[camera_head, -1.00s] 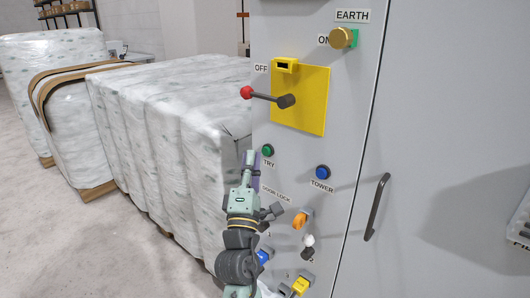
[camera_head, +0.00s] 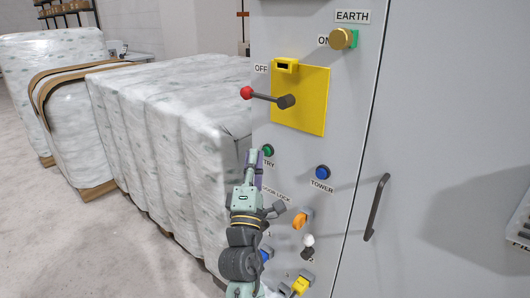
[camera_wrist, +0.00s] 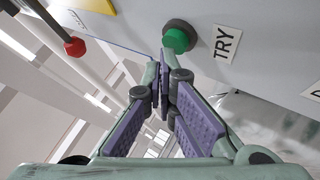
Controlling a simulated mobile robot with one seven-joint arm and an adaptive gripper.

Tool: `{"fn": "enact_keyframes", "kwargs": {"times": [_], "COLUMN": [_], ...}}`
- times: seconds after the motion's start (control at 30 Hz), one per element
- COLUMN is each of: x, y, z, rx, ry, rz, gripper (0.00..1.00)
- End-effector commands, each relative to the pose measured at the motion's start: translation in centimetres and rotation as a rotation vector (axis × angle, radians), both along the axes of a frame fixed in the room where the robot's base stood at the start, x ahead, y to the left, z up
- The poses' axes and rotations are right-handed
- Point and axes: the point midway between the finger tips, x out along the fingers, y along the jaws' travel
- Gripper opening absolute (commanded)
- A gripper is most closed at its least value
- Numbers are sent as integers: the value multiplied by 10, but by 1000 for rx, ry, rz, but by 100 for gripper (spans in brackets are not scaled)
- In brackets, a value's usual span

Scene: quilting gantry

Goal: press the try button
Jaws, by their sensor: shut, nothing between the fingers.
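The try button is a round green button (camera_head: 267,150) in a dark collar on the grey cabinet front, with the TRY label (camera_head: 268,163) just below it, partly covered by my gripper. In the wrist view the green button (camera_wrist: 178,40) stands ahead of the fingertips, with its TRY label (camera_wrist: 227,43) beside it. My gripper (camera_head: 254,157) is shut and empty, its purple-padded fingers pointing up just left of the button in the head view. In the wrist view the fingertips (camera_wrist: 166,62) are close below the button; I cannot tell whether they touch it.
A red-knobbed lever (camera_head: 247,92) on a yellow plate (camera_head: 313,100) juts out above the button. A blue TOWER button (camera_head: 323,172), an orange switch (camera_head: 300,220) and other switches sit lower. Wrapped bales (camera_head: 170,130) stand close on the left. A door handle (camera_head: 376,207) is at right.

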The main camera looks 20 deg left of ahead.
Motion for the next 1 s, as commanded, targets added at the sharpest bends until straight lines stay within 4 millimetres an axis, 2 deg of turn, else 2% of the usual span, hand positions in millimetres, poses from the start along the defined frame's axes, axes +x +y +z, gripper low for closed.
{"fn": "enact_keyframes", "kwargs": {"times": [1.0], "x": [8], "y": [-3], "z": [0], "rx": [0], "ry": [1], "rz": [-1], "gripper": [0]}}
